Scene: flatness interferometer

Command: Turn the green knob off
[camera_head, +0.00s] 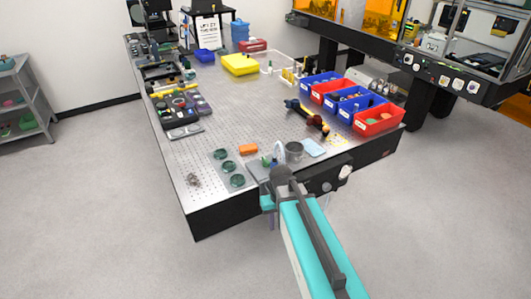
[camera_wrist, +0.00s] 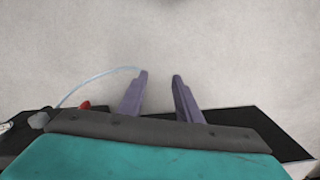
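I cannot clearly pick out a green knob in either view. A small green and blue item (camera_head: 267,162) sits near the table's front edge in the head view, too small to tell what it is. A black front panel with round pale knobs (camera_head: 344,172) is partly covered by my arm. In the wrist view my gripper (camera_wrist: 160,75) has its two purple fingers apart with nothing between them, over grey floor. In the head view the gripper is mostly hidden by my arm, at the table's front edge. A small red part (camera_wrist: 85,105) shows left of the fingers.
The perforated table (camera_head: 185,155) carries green discs (camera_head: 228,167), an orange block (camera_head: 248,149), a metal cup (camera_head: 294,151) and blue and red bins (camera_head: 379,121). A pale tube (camera_wrist: 95,77) curves towards the left finger. The floor (camera_head: 110,220) in front is clear.

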